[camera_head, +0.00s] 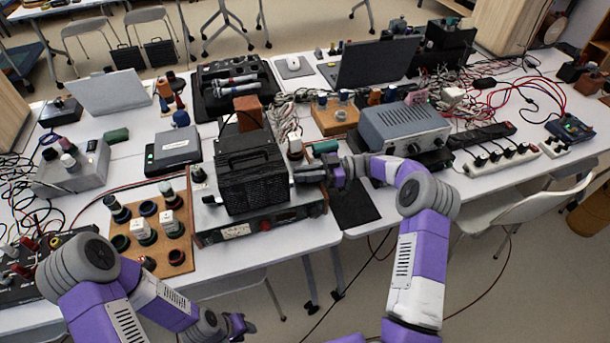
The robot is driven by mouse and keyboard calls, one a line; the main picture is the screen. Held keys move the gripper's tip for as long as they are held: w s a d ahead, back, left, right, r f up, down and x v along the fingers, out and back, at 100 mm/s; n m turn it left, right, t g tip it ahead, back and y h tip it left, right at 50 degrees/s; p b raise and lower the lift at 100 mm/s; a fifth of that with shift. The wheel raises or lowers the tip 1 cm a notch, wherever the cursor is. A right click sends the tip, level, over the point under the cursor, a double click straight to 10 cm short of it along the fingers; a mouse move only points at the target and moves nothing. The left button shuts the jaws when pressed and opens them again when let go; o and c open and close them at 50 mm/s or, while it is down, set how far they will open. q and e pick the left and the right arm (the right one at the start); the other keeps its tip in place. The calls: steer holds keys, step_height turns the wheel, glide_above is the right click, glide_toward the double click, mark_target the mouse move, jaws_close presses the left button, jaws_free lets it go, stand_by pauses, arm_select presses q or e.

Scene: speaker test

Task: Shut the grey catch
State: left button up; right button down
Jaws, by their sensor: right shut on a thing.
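A black ribbed case (252,180) stands on a grey device with a red-lit front panel (262,225) at the middle of the table. My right gripper (303,174) is at the case's right side, shut on a small part there. That part looks to be the grey catch, but the fingers mostly hide it, and I cannot tell how far it is closed. My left gripper (240,326) is low, in front of the table and well away from the case. It is too small and dark to tell open from shut.
A wooden board with knobs and cups (150,255) lies left of the case. A grey box with dials (403,128) and a power strip (500,160) are to the right. Loose cables run over the table.

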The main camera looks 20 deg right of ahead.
steer(key=shift+a+r, duration=0.1)
steer(key=shift+r, duration=0.05)
stand_by(0.3)
steer(key=c, duration=1.2)
jaws_free()
step_height(320, 180, up, 10)
steer(key=p, duration=0.3)
